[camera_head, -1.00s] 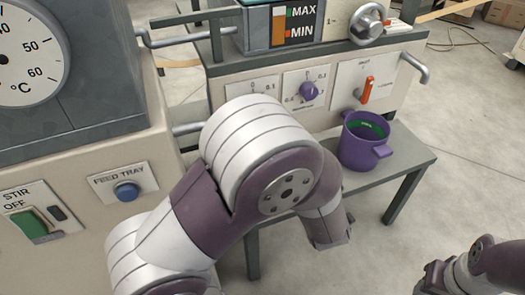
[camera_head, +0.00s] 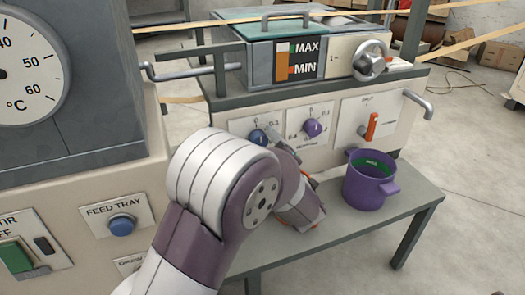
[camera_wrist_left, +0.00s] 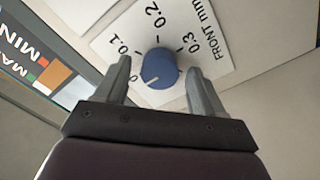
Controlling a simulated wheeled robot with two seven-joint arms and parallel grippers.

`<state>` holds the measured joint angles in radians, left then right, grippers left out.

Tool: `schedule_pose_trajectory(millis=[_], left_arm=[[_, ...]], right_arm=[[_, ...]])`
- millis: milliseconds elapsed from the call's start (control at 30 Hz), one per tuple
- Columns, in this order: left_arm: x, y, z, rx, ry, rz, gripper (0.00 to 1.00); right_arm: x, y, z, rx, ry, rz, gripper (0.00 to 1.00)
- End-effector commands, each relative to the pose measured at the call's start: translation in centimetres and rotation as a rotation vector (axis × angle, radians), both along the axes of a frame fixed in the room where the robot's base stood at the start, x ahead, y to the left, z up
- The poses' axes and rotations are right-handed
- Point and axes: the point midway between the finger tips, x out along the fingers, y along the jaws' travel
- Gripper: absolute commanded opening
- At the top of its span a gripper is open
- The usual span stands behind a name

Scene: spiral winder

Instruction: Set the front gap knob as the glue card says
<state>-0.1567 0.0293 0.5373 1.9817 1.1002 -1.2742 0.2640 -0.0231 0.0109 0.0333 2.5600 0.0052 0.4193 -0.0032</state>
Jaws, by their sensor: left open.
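The front gap knob (camera_wrist_left: 160,68) is blue, on a white plate marked "FRONT mm" with 0, 0.1, 0.2 and 0.3. Its white line points toward the 0 mark in the left wrist view. In the head view the knob (camera_head: 258,137) shows above my left forearm. My left gripper (camera_wrist_left: 158,74) is open, with one finger on each side of the knob. I cannot tell whether the fingers touch it. In the head view my left gripper (camera_head: 274,140) is partly hidden behind its arm. I cannot make out a glue card. My right gripper is not in view.
A purple knob (camera_head: 312,128) sits just right of the blue one, then an orange-red lever (camera_head: 371,126). A purple pot (camera_head: 368,188) stands on the grey bench (camera_head: 412,190) below. A MAX/MIN gauge (camera_head: 297,59) is above the knobs.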

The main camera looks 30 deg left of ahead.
Motion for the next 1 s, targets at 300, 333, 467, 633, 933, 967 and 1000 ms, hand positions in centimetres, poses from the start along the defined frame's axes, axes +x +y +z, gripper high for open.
schedule_pose_trajectory(millis=[300, 333, 467, 633, 933, 967, 1000], left_arm=[[0.1, 0.1, 0.0, 0.0, 0.0, 0.0, 0.52], [0.1, 0.1, 0.0, 0.0, 0.0, 0.0, 0.43], [0.1, 0.1, 0.0, 0.0, 0.0, 0.0, 0.12], [0.1, 0.1, 0.1, 0.005, 0.005, 0.0, 0.13], [0.1, 0.1, 0.6, 0.08, 0.098, 0.0, 0.13], [0.1, 0.1, 0.7, 0.094, 0.114, 0.0, 0.13], [0.1, 0.1, 0.8, 0.115, 0.138, -0.001, 0.13]], right_arm=[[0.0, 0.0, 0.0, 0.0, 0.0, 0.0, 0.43], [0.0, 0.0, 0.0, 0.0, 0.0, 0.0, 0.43], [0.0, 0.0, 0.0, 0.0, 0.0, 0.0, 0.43], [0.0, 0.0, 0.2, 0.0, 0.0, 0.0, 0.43], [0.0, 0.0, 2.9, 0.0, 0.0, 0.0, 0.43], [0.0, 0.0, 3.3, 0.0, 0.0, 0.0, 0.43], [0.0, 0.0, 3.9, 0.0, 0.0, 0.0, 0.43]])
